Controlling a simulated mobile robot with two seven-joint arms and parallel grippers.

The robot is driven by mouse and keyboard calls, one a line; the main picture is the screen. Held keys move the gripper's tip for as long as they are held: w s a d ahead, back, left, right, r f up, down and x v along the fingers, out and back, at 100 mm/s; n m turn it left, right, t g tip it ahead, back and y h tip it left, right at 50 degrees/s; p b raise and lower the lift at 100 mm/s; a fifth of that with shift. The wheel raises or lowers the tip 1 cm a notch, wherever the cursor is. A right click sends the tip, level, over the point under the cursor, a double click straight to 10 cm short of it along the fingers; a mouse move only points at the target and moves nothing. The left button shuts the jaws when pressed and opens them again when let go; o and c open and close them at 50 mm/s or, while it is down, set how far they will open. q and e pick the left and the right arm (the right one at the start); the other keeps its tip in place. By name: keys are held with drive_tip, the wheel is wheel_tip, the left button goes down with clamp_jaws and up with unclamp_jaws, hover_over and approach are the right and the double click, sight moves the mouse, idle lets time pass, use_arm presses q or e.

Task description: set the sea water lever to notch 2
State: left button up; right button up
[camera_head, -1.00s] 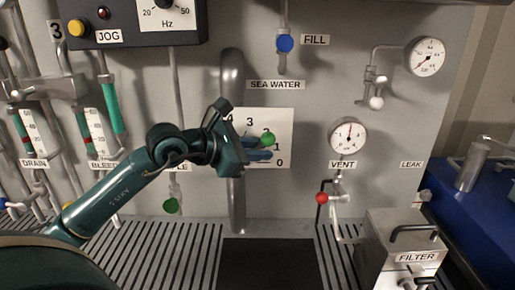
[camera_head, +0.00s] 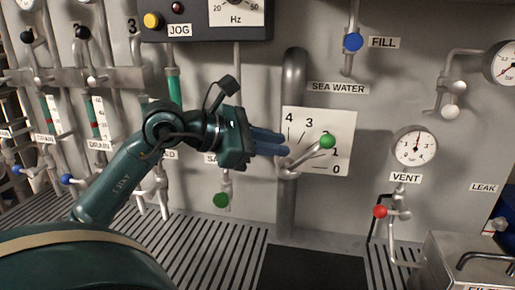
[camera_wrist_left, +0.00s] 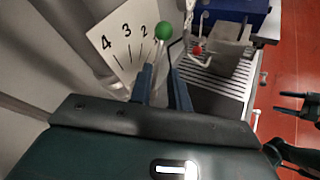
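The sea water lever is a grey handle with a green knob (camera_head: 327,141), slanting up and right from its pivot in front of a white notch plate (camera_head: 345,160). The knob covers the spot of the 2, between 3 and 1. My left gripper (camera_head: 284,143) is open, its blue fingers just left of the handle. In the left wrist view its two fingers (camera_wrist_left: 161,90) stand apart, with the handle and green knob (camera_wrist_left: 163,30) showing between them; touching cannot be told. A dark two-pronged gripper (camera_wrist_left: 290,104), seemingly my right, shows at the right edge with prongs apart.
A grey vertical pipe (camera_head: 294,80) runs behind the plate. A green knob (camera_head: 221,200) hangs below left. The vent gauge (camera_head: 415,146) and red-knobbed valve (camera_head: 380,211) are to the right, above the filter box (camera_head: 460,262).

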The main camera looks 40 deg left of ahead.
use_arm(q)
drive_tip(key=v, duration=0.3)
drive_tip(key=shift+s, duration=0.1)
idle(0.5)
